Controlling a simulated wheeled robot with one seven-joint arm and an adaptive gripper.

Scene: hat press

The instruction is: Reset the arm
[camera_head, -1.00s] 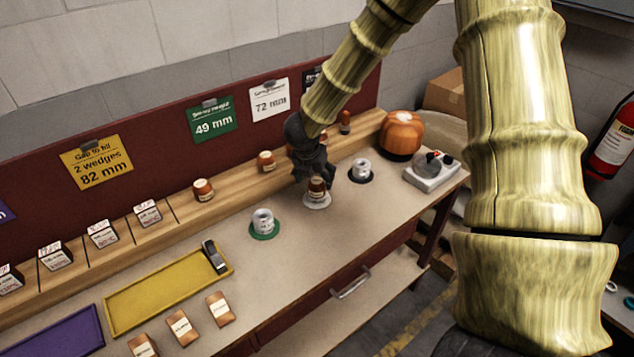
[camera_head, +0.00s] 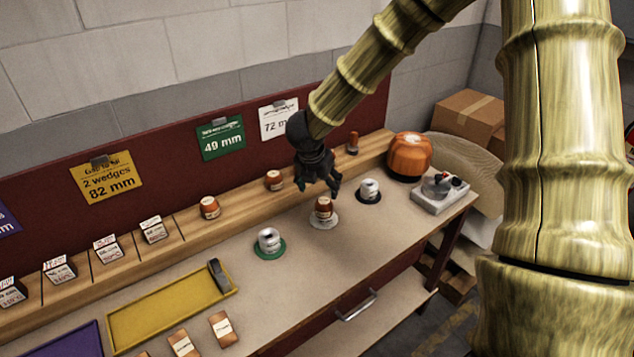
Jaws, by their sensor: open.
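My arm, with a bamboo look, reaches in from the upper right. My dark gripper (camera_head: 322,190) hangs open and empty above the bench (camera_head: 330,262), fingers pointing down. Just below it a brown jar with a pale label (camera_head: 323,207) stands upright on a white disc (camera_head: 322,222). The fingertips look slightly above and clear of the jar.
An orange round object (camera_head: 409,156) and a grey control box (camera_head: 440,192) stand at the bench's right end. A wooden ledge (camera_head: 190,228) along the back holds jars and labelled blocks. A yellow tray (camera_head: 165,310) lies front left. The bench's middle front is clear.

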